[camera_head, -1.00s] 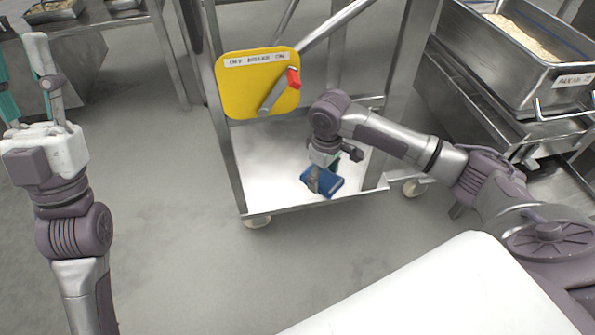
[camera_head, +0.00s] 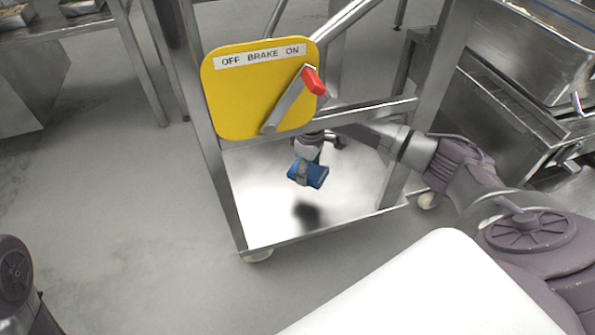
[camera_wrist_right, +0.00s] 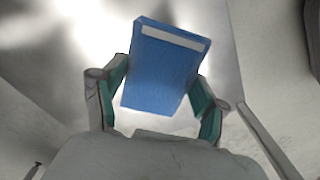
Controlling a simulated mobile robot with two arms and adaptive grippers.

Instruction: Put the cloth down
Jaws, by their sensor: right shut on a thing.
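The cloth is a folded blue block (camera_head: 315,177) held in my right gripper (camera_head: 305,170), above the bare shelf (camera_head: 345,205) of the metal trolley. A dark shadow lies on the shelf below it, apart from the cloth. In the right wrist view the cloth (camera_wrist_right: 163,72), with a white stripe at its far end, sits between the two green-padded fingers (camera_wrist_right: 160,108). My left gripper is out of the head view; only part of my left arm shows at the lower left edge.
A yellow panel (camera_head: 235,95) marked OFF BRAKE ON, with a red-tipped lever (camera_head: 313,82), stands in front of my right arm. A trolley crossbar (camera_head: 375,118) is close to that arm. A steel counter unit (camera_head: 520,110) stands at the right. The shelf around the cloth is clear.

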